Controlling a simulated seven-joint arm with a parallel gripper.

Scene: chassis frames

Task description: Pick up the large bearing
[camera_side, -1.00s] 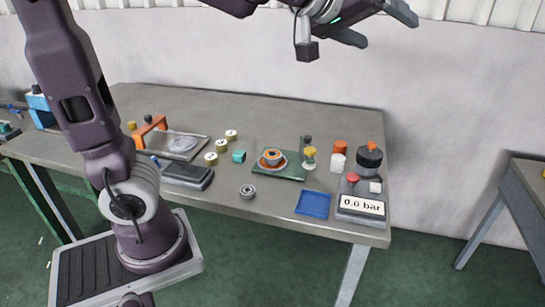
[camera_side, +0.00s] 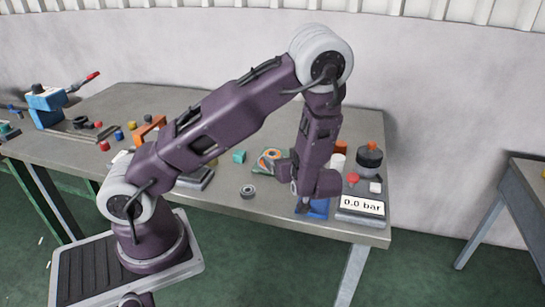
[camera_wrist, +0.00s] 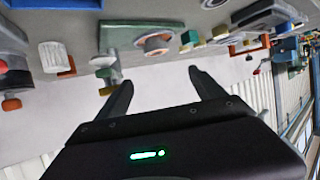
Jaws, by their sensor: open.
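A grey metal ring that looks like the bearing (camera_side: 248,191) lies flat near the front edge of the bench. What seems to be the same ring is cut by the top edge of the wrist view (camera_wrist: 213,3). No second grey bearing is clear, so I cannot compare sizes. My gripper (camera_wrist: 161,88) is open, its two dark fingers apart with nothing between them. In the side view my wrist hangs low to the right of the ring, above the blue tray (camera_side: 318,210). It mostly hides my fingers there.
A green tray (camera_wrist: 112,62) carries an orange round part (camera_wrist: 155,42). A teal cube (camera_side: 239,156) lies behind the ring. Bench around the ring is clear.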

